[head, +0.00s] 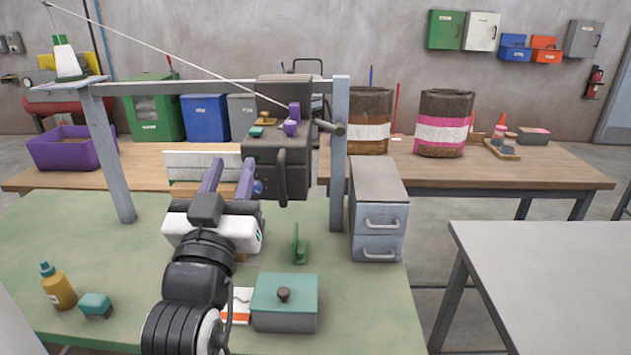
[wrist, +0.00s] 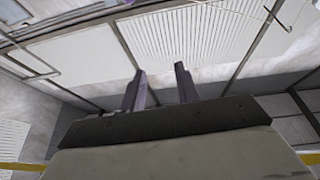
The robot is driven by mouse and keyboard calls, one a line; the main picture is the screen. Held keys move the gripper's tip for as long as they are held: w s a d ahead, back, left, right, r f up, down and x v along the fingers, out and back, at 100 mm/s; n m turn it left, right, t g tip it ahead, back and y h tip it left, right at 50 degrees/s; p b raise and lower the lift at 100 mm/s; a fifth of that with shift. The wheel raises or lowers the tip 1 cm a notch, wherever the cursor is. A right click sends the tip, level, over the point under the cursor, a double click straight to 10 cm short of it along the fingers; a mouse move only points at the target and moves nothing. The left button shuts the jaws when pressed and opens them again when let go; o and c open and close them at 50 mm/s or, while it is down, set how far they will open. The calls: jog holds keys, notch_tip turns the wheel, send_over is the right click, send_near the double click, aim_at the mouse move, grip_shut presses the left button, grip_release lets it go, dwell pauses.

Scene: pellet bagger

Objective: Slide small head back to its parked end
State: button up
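The small head (head: 275,165) is a dark grey machine body near the right post of a grey frame in the head view. The head does not show in the wrist view, which faces the ceiling. I cannot tell whether gripper and head touch.
The frame's crossbeam (head: 215,87) spans two posts over the green bench (head: 130,265). A thread runs from a cone (head: 66,57) at left toward the right post. A grey drawer unit (head: 378,210) stands right of that post. A teal-lidded box (head: 285,300) sits near my arm.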

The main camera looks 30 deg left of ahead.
aim_at(280, 184)
notch_tip(280, 184, down, 8)
jog(key=w+d+m+g+h, duration=0.1)
jog(key=w+m+g+h, duration=0.15)
jog(key=h, duration=0.25)
jog(key=p+x, duration=0.1)
jog(key=x, duration=0.2)
jog(key=p+x, duration=0.1)
jog(key=x, duration=0.3)
jog(key=p+x, duration=0.1)
jog(key=x, duration=0.3)
jog(key=shift+w+a+f+p, duration=0.2)
jog(key=shift+f+p, duration=0.1)
jog(key=shift+p, duration=0.1)
jog(key=shift+w+a+f, duration=0.15)
jog(key=shift+w+a, duration=0.05)
jog(key=shift+w, duration=0.4)
grip_shut()
